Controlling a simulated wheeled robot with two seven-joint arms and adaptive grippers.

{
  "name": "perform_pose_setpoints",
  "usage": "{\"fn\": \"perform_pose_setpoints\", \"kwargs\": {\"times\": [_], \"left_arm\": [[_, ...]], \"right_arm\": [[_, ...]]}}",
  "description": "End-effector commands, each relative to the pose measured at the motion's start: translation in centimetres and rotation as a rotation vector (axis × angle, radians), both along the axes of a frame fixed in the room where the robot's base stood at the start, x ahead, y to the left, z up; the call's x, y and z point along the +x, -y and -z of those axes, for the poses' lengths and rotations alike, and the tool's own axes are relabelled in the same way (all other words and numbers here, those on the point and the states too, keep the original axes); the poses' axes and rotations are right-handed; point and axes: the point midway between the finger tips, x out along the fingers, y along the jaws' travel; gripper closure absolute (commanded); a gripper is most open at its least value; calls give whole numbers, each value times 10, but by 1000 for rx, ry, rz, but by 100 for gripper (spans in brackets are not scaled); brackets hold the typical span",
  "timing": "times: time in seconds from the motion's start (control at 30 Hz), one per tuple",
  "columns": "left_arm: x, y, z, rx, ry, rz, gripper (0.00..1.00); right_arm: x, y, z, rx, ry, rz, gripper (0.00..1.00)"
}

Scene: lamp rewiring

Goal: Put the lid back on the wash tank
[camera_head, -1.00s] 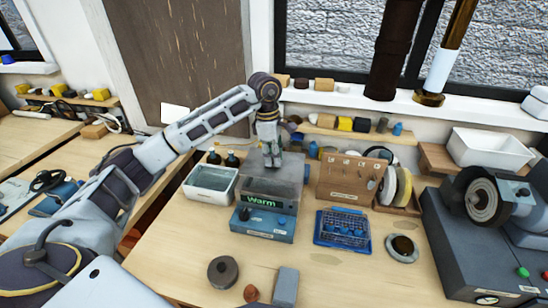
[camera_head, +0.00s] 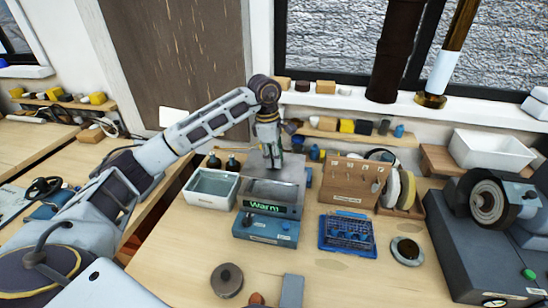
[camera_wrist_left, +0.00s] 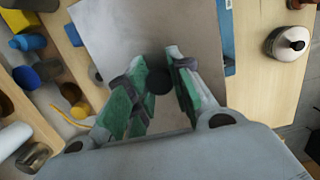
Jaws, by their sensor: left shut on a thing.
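The wash tank (camera_head: 246,205) is a grey box with a green "Warm" display on its front, standing behind a blue control box. Its top is partly open to view at the front. The lid (camera_head: 294,168) is a flat grey plate at the back of the tank. My left gripper (camera_head: 271,163) reaches down over the lid. In the left wrist view the green-padded fingers (camera_wrist_left: 157,88) are shut on the lid's dark round knob (camera_wrist_left: 158,80), with the plate (camera_wrist_left: 200,35) spread beyond them. I cannot tell whether the lid touches the tank. My right gripper is not in view.
A white basin (camera_head: 210,188) stands left of the tank. A wooden tool rack (camera_head: 350,185) and a blue parts tray (camera_head: 346,235) are to the right. A grinding machine (camera_head: 470,250) fills the right edge. The front bench is mostly clear around a dark round weight (camera_head: 227,280).

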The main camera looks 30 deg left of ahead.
Motion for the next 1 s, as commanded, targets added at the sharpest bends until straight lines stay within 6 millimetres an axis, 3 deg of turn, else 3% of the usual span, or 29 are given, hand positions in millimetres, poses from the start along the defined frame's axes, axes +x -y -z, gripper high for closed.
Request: {"fn": "perform_pose_setpoints", "kwargs": {"times": [0.5,1.0], "left_arm": [[0,0,24,-1,0,1,100],[0,0,28,0,1,1,100]], "right_arm": [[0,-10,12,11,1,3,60],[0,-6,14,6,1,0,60]]}}
